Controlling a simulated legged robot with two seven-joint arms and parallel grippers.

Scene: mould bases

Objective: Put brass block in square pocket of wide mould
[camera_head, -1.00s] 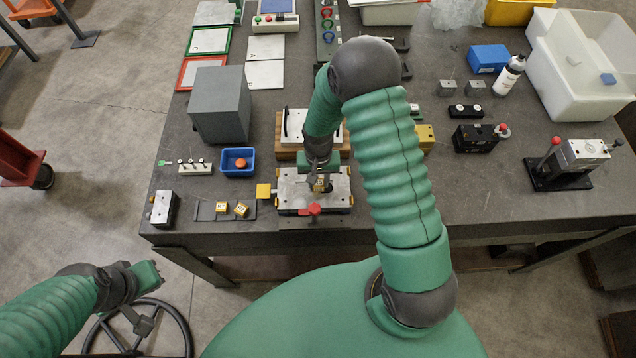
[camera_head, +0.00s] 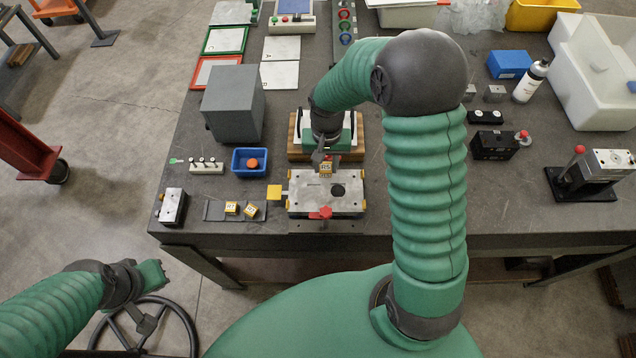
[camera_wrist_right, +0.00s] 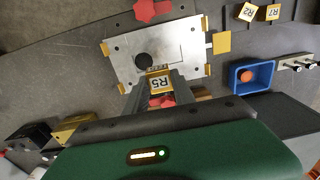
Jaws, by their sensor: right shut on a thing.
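My right gripper (camera_head: 325,160) is shut on a small brass-coloured block (camera_head: 326,169) labelled R5, whose label also shows in the right wrist view (camera_wrist_right: 160,84). The block is held at the far edge of a silver mould plate (camera_head: 300,203), which has a dark round spot (camera_head: 338,190) on its top. In the wrist view the block is beside this spot, apart from it.
A second mould on a wooden base (camera_head: 297,150) stands behind, partly under my right arm. Two labelled blocks (camera_head: 232,208) lie on a dark strip at left. A blue tray (camera_head: 238,168) with an orange piece and a grey box (camera_head: 232,105) stand nearby. A red knob (camera_head: 322,213) is at the plate's front.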

